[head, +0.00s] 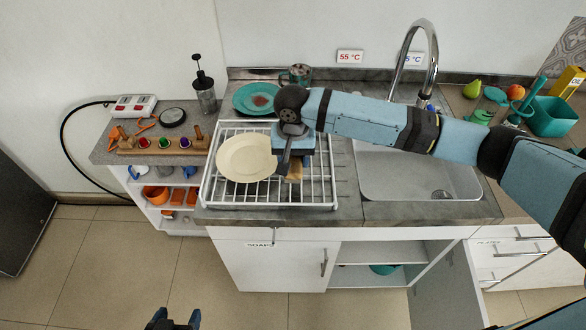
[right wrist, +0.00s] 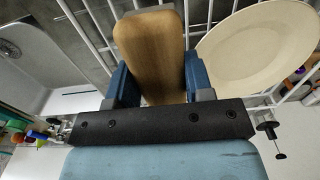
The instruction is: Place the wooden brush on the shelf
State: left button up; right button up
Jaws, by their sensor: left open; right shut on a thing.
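The wooden brush (head: 294,173) is in my right gripper (head: 290,162), over the white wire dish rack (head: 325,203). In the right wrist view, the brush's flat brown wooden body (right wrist: 150,45) sits between the two blue fingers. Its underside is hidden, and I cannot tell whether it touches the rack. My left gripper (head: 176,321) is open and empty, low over the floor at the bottom edge. A low white shelf unit (head: 158,212) stands left of the counter, and an open cabinet shelf (head: 370,251) shows under the sink; which one the task means is unclear.
A cream plate (head: 246,158) lies in the rack just left of my right gripper. A teal plate (head: 257,98) and a cup (head: 297,74) are behind it. The sink (head: 415,178) and tall faucet (head: 432,50) are to the right. The floor in front is clear.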

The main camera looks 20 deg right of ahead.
jog(key=shift+f, duration=2.3)
jog(key=shift+f, duration=0.1)
jog(key=o, duration=0.9)
jog(key=shift+o, duration=0.2)
